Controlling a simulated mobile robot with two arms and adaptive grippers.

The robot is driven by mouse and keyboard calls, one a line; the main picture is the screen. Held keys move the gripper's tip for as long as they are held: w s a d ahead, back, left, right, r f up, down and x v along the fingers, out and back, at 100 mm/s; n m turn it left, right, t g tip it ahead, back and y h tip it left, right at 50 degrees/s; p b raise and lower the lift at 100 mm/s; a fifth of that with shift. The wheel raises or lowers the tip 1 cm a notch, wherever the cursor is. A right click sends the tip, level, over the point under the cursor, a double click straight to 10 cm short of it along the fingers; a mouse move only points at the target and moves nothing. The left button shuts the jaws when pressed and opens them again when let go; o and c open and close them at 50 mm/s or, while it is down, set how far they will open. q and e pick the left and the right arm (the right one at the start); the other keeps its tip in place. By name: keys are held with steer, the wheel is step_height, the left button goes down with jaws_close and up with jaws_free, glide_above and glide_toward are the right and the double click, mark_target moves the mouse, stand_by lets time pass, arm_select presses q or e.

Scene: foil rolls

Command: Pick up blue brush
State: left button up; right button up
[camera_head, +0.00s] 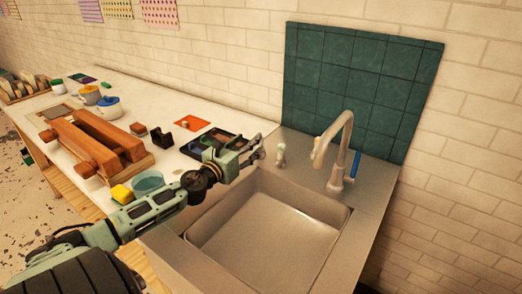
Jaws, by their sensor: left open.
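My left gripper (256,149) reaches in from the left over the counter at the left edge of the sink. Its jaws are open, and I see nothing held between them. A narrow upright blue piece (356,164) stands at the right side of the faucet; I cannot tell whether it is the brush or a tap handle. A dark tray (228,136) with small coloured items lies behind my left gripper, partly hidden by it; no brush can be made out there. My right gripper is not in view.
The empty metal sink (270,236) fills the middle, with a curved faucet (338,142) behind it. A teal bowl (148,182), a yellow sponge (122,194) and a wooden press-like object (92,150) stand on the left counter. A green tiled panel (355,85) backs the sink.

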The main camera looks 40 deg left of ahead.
arm_select(q)
step_height(320, 180, down, 4)
steer(key=shift+w+f+b, duration=0.1)
steer(key=shift+b, duration=0.55)
steer(key=shift+w+a+r+p, duration=0.1)
steer(key=shift+w+r+p, duration=0.3)
steer(key=shift+w, duration=0.45)
steer(key=shift+w+a+f, duration=0.15)
steer(key=shift+w+f, duration=0.05)
steer(key=shift+w, duration=0.3)
steer(key=shift+w+a+r, duration=0.1)
steer(key=shift+w+a, duration=0.05)
steer(key=shift+w, duration=0.8)
steer(key=shift+w+a, duration=0.15)
steer(key=shift+w, duration=0.8)
steer(key=shift+w+a, duration=0.1)
steer(key=shift+w, duration=0.4)
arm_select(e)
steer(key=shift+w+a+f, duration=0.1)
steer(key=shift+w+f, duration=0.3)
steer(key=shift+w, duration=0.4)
arm_select(q)
steer(key=c, duration=0.6)
jaws_close()
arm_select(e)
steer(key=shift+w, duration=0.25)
